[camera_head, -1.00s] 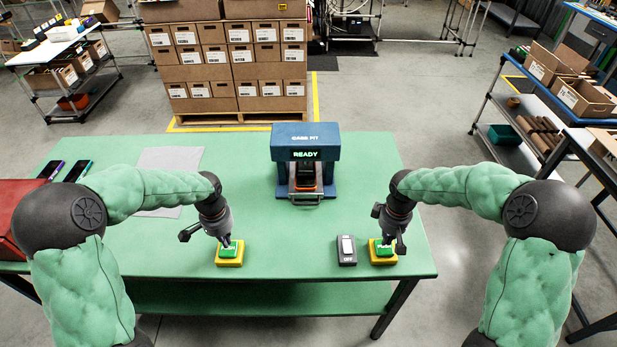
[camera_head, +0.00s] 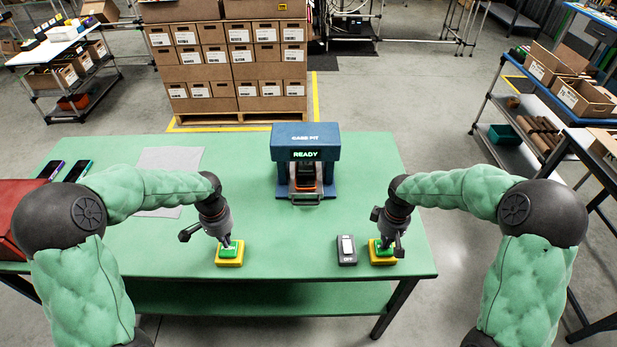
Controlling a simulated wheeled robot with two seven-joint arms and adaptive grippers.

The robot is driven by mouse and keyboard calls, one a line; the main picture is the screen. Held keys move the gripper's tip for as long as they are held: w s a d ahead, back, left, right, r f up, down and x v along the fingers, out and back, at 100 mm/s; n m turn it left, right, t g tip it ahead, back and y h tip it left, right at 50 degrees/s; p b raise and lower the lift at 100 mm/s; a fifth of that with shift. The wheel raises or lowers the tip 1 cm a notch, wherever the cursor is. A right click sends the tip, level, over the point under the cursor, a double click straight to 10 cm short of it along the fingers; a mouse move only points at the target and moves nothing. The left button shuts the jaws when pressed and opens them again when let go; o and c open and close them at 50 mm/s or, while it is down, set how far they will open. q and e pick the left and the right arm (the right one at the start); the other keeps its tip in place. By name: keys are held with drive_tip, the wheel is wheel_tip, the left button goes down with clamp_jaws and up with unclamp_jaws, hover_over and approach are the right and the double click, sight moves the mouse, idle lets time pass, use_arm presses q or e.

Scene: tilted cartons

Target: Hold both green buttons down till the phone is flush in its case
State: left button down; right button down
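Two green buttons on yellow bases sit near the table's front edge: the left button (camera_head: 229,251) and the right button (camera_head: 381,252). My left gripper (camera_head: 226,240) points down at the left button, with its tips at or just above the top. My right gripper (camera_head: 389,241) is over the right button in the same way. I cannot tell whether either button is pressed, or whether the fingers are apart. The blue press (camera_head: 305,160) reads "CASE FIT" and "READY". A dark piece with orange edging (camera_head: 306,188) sits in its opening; the phone's fit cannot be made out.
A black switch box (camera_head: 347,251) stands just left of the right button. Two phones (camera_head: 76,171) and a grey mat (camera_head: 168,160) lie at the table's left, by a red box (camera_head: 12,215). The green table (camera_head: 300,235) is clear between the buttons and press.

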drive_tip(key=shift+f, duration=0.55)
use_arm(q)
drive_tip(key=shift+f, duration=1.35)
idle(0.7)
